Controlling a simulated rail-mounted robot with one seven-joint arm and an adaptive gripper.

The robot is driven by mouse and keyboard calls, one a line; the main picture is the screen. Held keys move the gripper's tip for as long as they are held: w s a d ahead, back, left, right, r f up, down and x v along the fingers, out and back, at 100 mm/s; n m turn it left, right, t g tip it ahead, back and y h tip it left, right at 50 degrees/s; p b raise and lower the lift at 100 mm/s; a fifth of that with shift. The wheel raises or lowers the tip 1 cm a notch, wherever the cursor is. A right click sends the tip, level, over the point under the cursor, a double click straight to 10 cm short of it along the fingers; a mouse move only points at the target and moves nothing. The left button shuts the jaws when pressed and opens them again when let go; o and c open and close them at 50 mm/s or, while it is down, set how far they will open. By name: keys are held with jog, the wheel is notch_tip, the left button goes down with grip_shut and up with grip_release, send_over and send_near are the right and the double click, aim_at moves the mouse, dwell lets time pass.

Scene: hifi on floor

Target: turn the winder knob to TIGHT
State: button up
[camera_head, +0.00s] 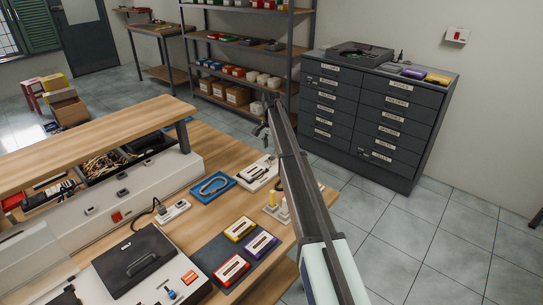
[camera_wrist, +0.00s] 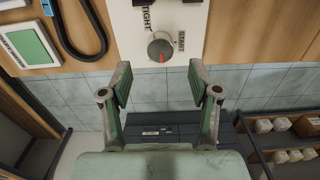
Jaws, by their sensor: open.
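The winder knob (camera_wrist: 160,48) is a round grey knob with a red mark, on a white panel (camera_wrist: 190,12) at the top of the wrist view. The word TIGHT stands up and left of it; another label, seemingly START, stands to its right.
A blue tray with a loop (camera_head: 212,187) lies left of the winder. Cassettes (camera_head: 240,229) lie on a dark mat nearer the front. A raised wooden shelf (camera_head: 90,140) runs along the bench. A drawer cabinet (camera_head: 375,115) and shelving stand beyond the tiled floor.

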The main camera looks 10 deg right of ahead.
aim_at(271, 159)
notch_tip(271, 159, up, 6)
jog(key=shift+f, duration=0.1)
dwell(0.4)
